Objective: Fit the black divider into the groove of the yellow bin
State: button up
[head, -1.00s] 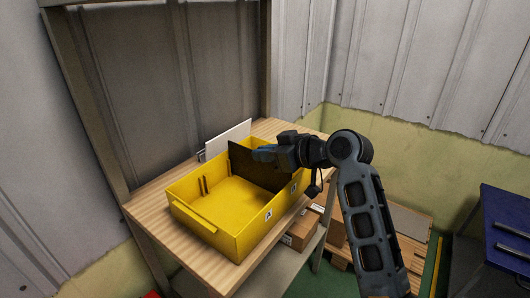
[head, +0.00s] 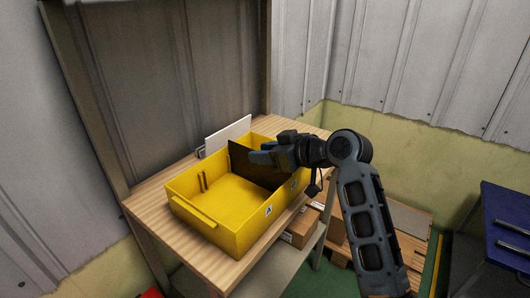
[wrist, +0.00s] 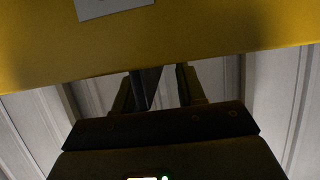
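The yellow bin (head: 236,238) sits on the wooden top, open side up, with a short pair of ribs forming a groove on its inner left wall. The black divider (head: 245,167) stands upright inside the bin, toward its far right end, its lower part below the rim. My gripper (head: 264,157) is shut on the divider's upper part, over the bin. In the wrist view the divider (wrist: 147,86) shows as a dark strip between the fingers, in front of the yellow bin wall (wrist: 210,35). The divider's bottom edge and the far groove are hidden.
A white panel (head: 228,134) stands behind the bin on the wooden top (head: 150,212). Cardboard boxes (head: 300,228) sit on the shelf below. A dark blue cabinet (head: 507,225) stands at the far right. The bin's near left floor is empty.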

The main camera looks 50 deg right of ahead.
jog(key=shift+v, duration=3.9)
